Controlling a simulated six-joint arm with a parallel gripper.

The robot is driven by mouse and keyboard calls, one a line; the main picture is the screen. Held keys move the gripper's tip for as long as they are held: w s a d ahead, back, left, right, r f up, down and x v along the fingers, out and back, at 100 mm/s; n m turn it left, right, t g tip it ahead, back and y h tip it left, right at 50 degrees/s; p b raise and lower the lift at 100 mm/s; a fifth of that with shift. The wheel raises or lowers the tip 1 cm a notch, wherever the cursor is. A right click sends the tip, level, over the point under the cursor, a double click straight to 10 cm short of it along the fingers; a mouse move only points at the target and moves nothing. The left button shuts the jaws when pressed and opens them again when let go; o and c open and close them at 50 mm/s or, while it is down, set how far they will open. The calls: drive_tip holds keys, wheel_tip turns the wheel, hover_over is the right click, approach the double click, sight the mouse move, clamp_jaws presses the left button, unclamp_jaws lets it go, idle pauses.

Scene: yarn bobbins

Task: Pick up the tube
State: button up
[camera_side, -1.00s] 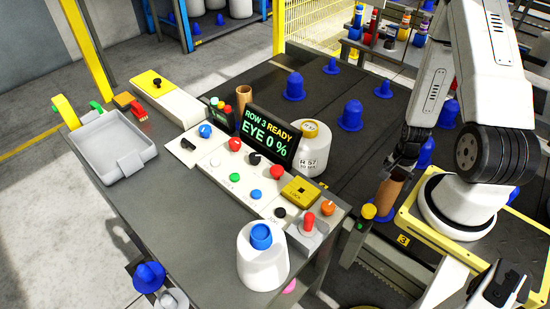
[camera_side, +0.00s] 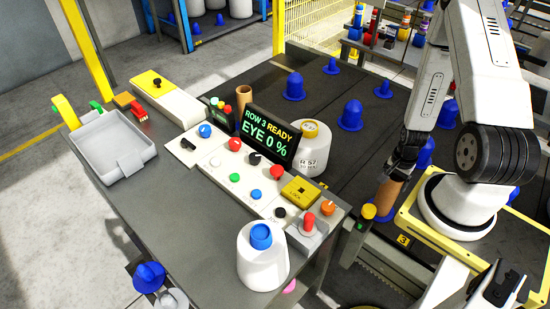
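A brown cardboard tube (camera_side: 388,200) is at the right, beside the round white base of my arm. My gripper (camera_side: 399,170) is dark and points down at the tube's upper end. It appears shut on the tube, which hangs slightly tilted below it; the fingers are small and dark and partly hidden. A second brown tube (camera_side: 243,96) stands upright behind the control panel.
A control panel with buttons (camera_side: 235,165) and a display reading "ROW 3 READY EYE 0 %" (camera_side: 268,137) stand on the grey table. A grey tray (camera_side: 112,150) is at left. White bobbins (camera_side: 262,262) and blue cones (camera_side: 351,116) stand around. A yellow-framed platform (camera_side: 405,240) lies below.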

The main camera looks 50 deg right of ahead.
drive_tip(key=c, duration=0.3)
drive_tip(key=shift+r, duration=0.2)
wheel_tip(320, 180, up, 10)
drive_tip(key=shift+f, duration=0.2)
idle(0.6)
idle(0.6)
